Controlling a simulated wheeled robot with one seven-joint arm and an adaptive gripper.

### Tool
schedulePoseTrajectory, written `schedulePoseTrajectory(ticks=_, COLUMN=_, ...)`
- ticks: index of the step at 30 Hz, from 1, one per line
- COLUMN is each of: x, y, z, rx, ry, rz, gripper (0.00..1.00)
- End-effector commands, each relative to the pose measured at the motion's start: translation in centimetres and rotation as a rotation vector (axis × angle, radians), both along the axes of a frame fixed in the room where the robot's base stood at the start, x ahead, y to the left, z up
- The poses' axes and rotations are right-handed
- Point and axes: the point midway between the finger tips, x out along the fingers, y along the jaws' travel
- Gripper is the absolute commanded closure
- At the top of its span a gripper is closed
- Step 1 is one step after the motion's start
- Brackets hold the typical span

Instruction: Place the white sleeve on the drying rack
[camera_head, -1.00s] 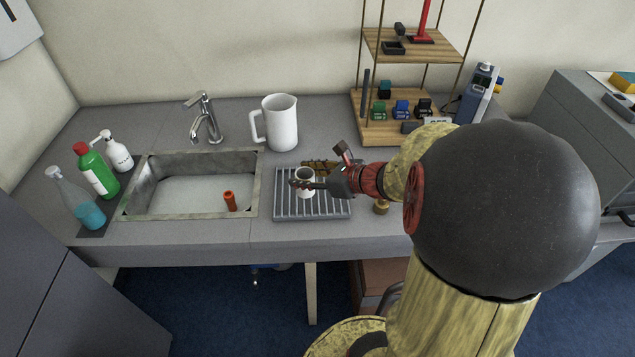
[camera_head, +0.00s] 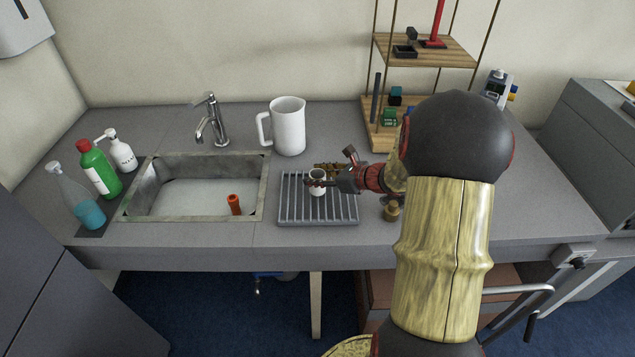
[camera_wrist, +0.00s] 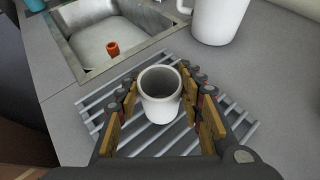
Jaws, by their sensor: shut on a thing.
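The white sleeve (camera_head: 317,187) is a small, open-topped white cylinder over the back half of the grey slatted drying rack (camera_head: 343,212). In the wrist view the sleeve (camera_wrist: 160,108) stands roughly upright between the two fingers, with the rack's bars (camera_wrist: 150,141) beneath it. My gripper (camera_head: 318,182) reaches in from the right and is shut on the sleeve. The gripper (camera_wrist: 160,92) also shows in the wrist view, one finger on each side of the sleeve. I cannot tell whether the sleeve's base touches the bars.
The sink (camera_head: 262,182) with an orange piece (camera_head: 234,204) in it lies left of the rack. A white jug (camera_head: 289,128) stands behind the rack. A small brown object (camera_head: 392,211) sits to its right. A wooden shelf (camera_head: 425,50) stands at the back right.

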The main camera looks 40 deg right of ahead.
Motion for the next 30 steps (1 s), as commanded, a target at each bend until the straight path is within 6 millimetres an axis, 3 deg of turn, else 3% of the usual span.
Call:
schedulePoseTrajectory(ticks=3, x=0.03, y=-0.03, z=-1.38, rx=0.0, ry=-0.001, rz=-0.001, gripper=0.88)
schedulePoseTrajectory(ticks=14, x=0.0, y=-0.02, z=-1.58, rx=-0.001, ry=-0.001, rz=0.0, gripper=0.88)
schedulePoseTrajectory(ticks=15, x=0.0, y=-0.02, z=-1.65, rx=0.0, ry=-0.001, rz=-0.001, gripper=0.62)
schedulePoseTrajectory(ticks=24, x=0.0, y=-0.01, z=-1.55, rx=-0.001, ry=-0.001, rz=0.0, gripper=0.45)
schedulePoseTrajectory(ticks=30, x=-0.01, y=-0.01, z=-1.56, rx=-0.001, ry=-0.001, rz=0.0, gripper=0.44)
